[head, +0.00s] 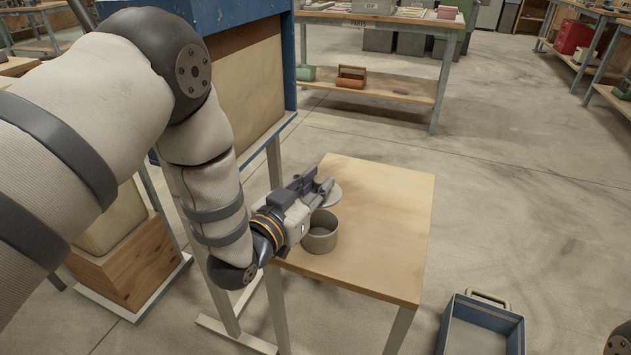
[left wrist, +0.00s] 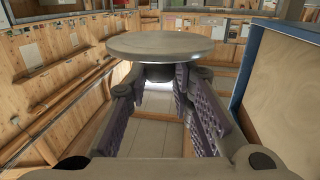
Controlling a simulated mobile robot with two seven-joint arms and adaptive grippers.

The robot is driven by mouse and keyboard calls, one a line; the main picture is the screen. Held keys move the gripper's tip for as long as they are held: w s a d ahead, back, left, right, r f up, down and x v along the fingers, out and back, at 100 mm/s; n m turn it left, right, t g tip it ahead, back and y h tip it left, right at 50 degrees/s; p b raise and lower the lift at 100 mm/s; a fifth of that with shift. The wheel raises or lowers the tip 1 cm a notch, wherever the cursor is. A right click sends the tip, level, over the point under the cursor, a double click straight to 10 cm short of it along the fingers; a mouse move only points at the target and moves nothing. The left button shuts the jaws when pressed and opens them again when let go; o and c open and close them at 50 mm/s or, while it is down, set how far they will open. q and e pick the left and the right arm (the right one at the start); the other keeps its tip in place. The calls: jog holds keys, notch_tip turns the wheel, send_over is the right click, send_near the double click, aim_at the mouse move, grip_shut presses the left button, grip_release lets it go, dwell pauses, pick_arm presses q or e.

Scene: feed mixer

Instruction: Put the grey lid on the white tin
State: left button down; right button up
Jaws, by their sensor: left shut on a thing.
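The open tin (head: 320,238) stands upright on the small wooden table, near its left edge, and looks grey here rather than white. My left gripper (head: 322,186) is just behind the tin in the head view. It is shut on the knob of the round grey lid (head: 332,197), which is partly hidden behind the fingers. In the left wrist view the lid (left wrist: 160,43) shows as a flat disc, with its dark knob between the gripper's fingers (left wrist: 158,82). The lid is apart from the tin. My right gripper is not in view.
The small table (head: 385,235) is bare to the right of the tin. A blue-framed cabinet (head: 245,80) rises close behind my left arm. A blue crate (head: 483,328) sits on the floor at lower right. A workbench (head: 390,90) stands farther back.

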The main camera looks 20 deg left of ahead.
pick_arm(q)
jog(key=b, duration=0.3)
send_over(316, 227)
notch_tip(316, 227, down, 4)
jog(key=shift+f, duration=0.2)
jog(key=shift+w+f+b, duration=0.1)
jog(key=shift+f+b, duration=0.4)
jog(key=shift+f, duration=0.95)
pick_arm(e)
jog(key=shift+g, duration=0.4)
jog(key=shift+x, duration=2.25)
pick_arm(q)
jog(key=shift+r+p, duration=0.15)
jog(key=shift+p, duration=0.3)
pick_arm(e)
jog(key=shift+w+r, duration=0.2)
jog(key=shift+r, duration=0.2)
pick_arm(q)
jog(key=c, duration=1.3)
grip_release()
jog(key=shift+o, duration=0.4)
jog(key=shift+o, duration=1.4)
